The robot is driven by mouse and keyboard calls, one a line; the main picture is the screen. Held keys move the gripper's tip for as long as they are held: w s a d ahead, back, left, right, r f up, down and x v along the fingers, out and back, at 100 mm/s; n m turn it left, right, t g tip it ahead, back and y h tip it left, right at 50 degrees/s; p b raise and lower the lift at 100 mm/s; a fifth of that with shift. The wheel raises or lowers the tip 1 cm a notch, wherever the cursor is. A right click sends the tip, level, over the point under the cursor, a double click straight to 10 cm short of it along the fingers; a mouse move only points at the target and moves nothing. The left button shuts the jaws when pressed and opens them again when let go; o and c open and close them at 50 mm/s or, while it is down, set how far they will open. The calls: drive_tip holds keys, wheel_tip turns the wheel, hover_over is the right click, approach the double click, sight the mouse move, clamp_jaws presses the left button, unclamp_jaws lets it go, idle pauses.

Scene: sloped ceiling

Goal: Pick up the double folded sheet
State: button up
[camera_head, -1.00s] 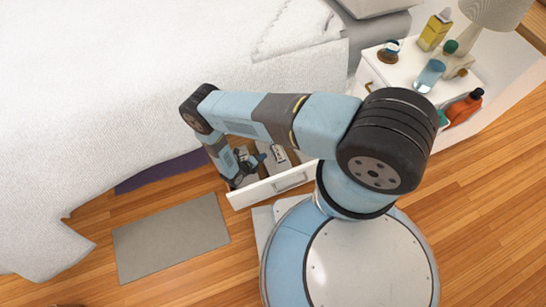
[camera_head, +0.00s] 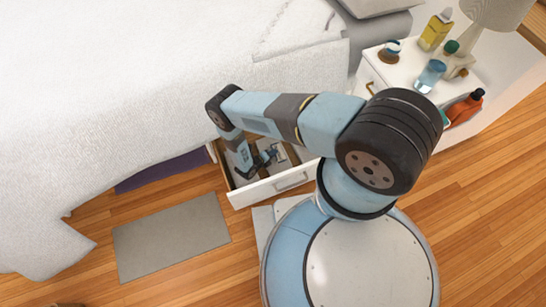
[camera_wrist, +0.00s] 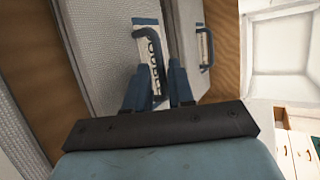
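A pale grey-white, textured folded item (camera_wrist: 105,45), which looks like the folded sheet, lies in the open drawer (camera_head: 291,180). It bears a white label with dark lettering (camera_wrist: 150,60) and a dark blue loop like a handle beside it. I cannot read the label. My gripper (camera_wrist: 158,82) is over this item, its two blue fingers apart with the label showing between them. Nothing is visibly held. In the head view my gripper (camera_head: 268,156) is inside the drawer's outline, and my arm hides part of the drawer.
A second pale item with a dark blue handle (camera_wrist: 205,47) lies beside it, near the wooden drawer side (camera_wrist: 225,45). The white bed (camera_head: 120,90) is behind the drawer. A nightstand (camera_head: 405,68) with bottles stands right. A grey mat (camera_head: 172,238) lies on the floor.

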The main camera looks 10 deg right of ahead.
drive_tip(key=shift+c, duration=0.2)
clamp_jaws()
drive_tip(key=shift+s+a, duration=0.1)
idle(1.0)
